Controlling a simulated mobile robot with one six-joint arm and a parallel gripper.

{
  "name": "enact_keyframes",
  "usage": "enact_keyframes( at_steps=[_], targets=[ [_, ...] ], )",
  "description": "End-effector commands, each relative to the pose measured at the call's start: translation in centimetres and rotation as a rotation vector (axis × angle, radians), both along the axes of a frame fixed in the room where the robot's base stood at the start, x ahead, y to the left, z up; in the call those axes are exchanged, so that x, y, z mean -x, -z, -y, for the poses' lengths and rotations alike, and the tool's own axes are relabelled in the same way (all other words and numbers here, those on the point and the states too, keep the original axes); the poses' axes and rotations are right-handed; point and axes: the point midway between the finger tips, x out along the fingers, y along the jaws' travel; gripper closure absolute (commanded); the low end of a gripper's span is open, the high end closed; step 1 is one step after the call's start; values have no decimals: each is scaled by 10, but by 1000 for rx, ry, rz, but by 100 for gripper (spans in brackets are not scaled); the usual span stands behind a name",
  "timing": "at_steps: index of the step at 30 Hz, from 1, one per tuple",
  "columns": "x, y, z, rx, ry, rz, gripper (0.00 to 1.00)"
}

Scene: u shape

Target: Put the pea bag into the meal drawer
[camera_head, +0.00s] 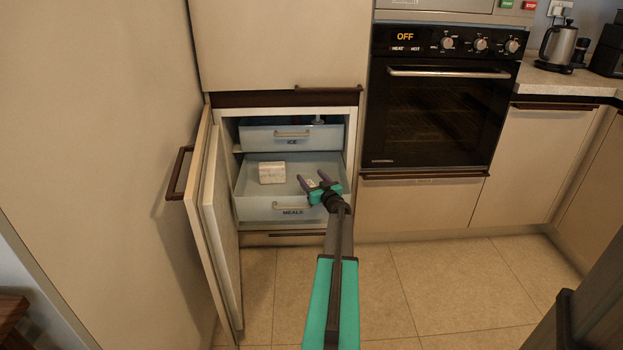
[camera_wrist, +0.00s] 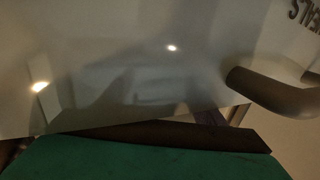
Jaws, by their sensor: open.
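The meal drawer (camera_head: 246,190), labelled MEALS, is pulled out below the ice drawer in the head view. A pale box-shaped packet (camera_head: 272,173) lies in its back left part. My gripper (camera_head: 313,181) is at the drawer's right front, over or near its rim, with fingers apart and nothing visible between them. Whether it touches the drawer I cannot tell. The wrist view shows the pale drawer front (camera_wrist: 130,70) close up, with its handle (camera_wrist: 270,92) at the right. I cannot make out a pea bag in either view.
The ice drawer (camera_head: 260,135) sits above, nearly closed. The freezer door (camera_head: 213,205) stands open on the left. An oven (camera_head: 435,110) is at the right, with a kettle (camera_head: 558,45) on the far right counter. The tiled floor (camera_head: 430,280) at right is clear.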

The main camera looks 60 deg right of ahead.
Motion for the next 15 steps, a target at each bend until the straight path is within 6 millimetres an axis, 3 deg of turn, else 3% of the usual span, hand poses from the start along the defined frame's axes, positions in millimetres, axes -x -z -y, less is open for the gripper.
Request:
enact_keyframes(
  at_steps=[11, 15],
  targets=[
    [1, -13, -1, 1, 0, 0, 36],
    [16, -13, -10, -1, 2, 0, 36]
  ],
)
